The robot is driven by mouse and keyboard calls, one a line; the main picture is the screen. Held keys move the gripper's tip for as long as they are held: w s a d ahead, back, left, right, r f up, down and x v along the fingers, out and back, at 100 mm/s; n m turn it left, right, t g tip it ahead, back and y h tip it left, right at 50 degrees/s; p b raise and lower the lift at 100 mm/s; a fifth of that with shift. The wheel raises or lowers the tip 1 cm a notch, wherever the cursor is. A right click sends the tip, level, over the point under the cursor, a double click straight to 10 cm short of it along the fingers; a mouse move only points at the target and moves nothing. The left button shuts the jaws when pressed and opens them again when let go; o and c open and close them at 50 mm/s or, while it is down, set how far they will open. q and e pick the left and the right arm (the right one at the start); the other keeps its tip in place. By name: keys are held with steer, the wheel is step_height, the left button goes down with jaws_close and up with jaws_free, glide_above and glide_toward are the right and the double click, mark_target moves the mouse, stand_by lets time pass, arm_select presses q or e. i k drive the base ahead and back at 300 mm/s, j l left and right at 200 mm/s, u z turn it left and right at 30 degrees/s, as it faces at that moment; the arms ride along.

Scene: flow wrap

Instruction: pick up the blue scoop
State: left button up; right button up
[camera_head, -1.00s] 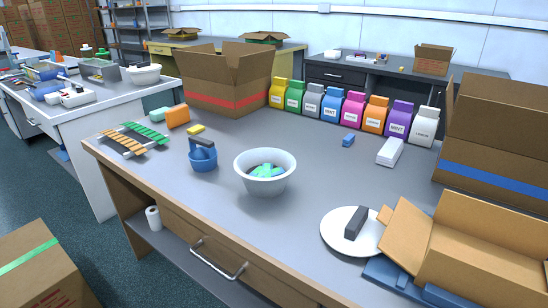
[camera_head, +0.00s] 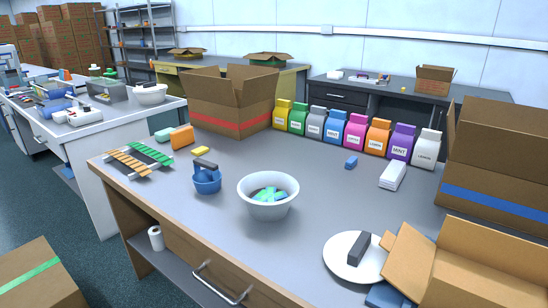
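The blue scoop (camera_head: 207,182) stands on the near part of the grey table, left of the white bowl. It looks like a round blue cup with a dark grey bar-shaped handle (camera_head: 204,163) at its top. The white bowl (camera_head: 268,208) holds several green and light blue pieces. Neither of my grippers is in view, and nothing touches the scoop.
Orange and green slatted racks (camera_head: 136,158) and a yellow block (camera_head: 200,150) lie left of and behind the scoop. A white plate (camera_head: 340,262) with a dark block is at right. Open cartons (camera_head: 230,105) and several colored bags line the back. Table (camera_head: 300,160) middle is clear.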

mark_target(208, 180)
steer(key=j+z, duration=0.15)
steer(key=z, duration=0.2)
steer(key=i+j+z, duration=0.1)
steer(key=z, duration=0.3)
steer(key=j+z, duration=0.2)
steer(key=z, duration=0.15)
steer(key=j+z, duration=0.2)
steer(key=j, duration=0.25)
steer(key=k+j+z, duration=0.25)
steer(key=j, duration=0.6)
steer(key=k+j+z, duration=0.15)
steer(key=j, duration=0.35)
